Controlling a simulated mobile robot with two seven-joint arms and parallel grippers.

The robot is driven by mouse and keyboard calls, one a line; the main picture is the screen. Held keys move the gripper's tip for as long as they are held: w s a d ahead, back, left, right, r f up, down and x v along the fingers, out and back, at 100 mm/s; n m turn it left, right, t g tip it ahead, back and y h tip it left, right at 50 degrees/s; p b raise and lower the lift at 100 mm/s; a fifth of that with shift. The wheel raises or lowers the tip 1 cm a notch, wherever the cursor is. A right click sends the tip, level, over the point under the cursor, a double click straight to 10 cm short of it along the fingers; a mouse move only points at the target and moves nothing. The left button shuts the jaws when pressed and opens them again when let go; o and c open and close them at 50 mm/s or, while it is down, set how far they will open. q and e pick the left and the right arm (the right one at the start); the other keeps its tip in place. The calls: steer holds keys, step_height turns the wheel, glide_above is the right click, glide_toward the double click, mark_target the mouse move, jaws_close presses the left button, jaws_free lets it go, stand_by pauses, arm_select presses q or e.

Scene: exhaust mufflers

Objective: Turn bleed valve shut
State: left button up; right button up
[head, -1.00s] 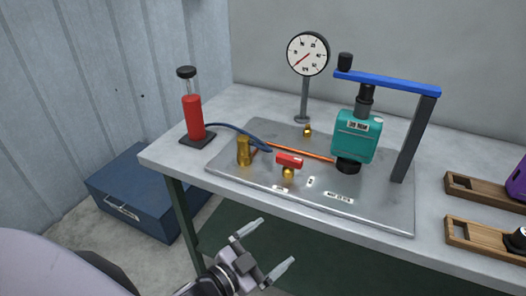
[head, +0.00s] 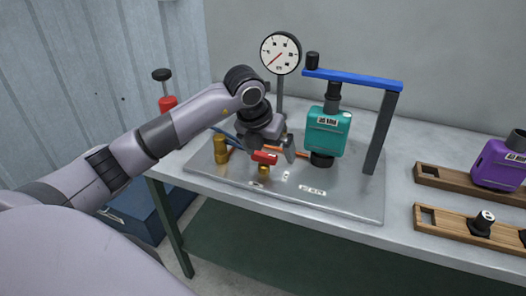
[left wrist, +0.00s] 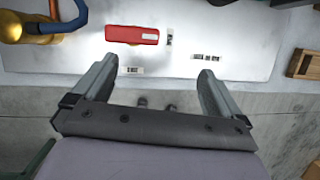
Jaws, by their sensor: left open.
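The bleed valve's red handle (head: 264,157) sits on a brass fitting (head: 264,169) at the front of the metal plate (head: 340,205). The handle also shows in the left wrist view (left wrist: 132,35), lying crosswise just beyond the fingertips, nearer the left finger. My left gripper (head: 272,147) is open and empty, pointing down close above the handle in the head view. Its two spread fingers show in the left wrist view (left wrist: 158,70). I cannot tell whether a finger touches the handle. My right gripper is not in view.
A brass cylinder (head: 220,148) with a blue hose stands left of the valve. A round gauge (head: 281,53) rises behind my left arm. A teal canister (head: 328,132) hangs under a blue-topped frame (head: 352,79) to the right. Wooden racks (head: 460,180) lie at far right.

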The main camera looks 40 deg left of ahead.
mark_target(264, 154)
arm_select(q)
steer(key=shift+n+y, duration=0.3)
steer(key=shift+y, duration=0.5)
steer(key=w+a+f, duration=0.2)
steer(key=f, duration=0.1)
steer(key=w+a+f+p, duration=0.1)
steer(key=shift+a+f, duration=0.35)
steer(key=c, duration=1.1)
steer(key=shift+o, duration=0.2)
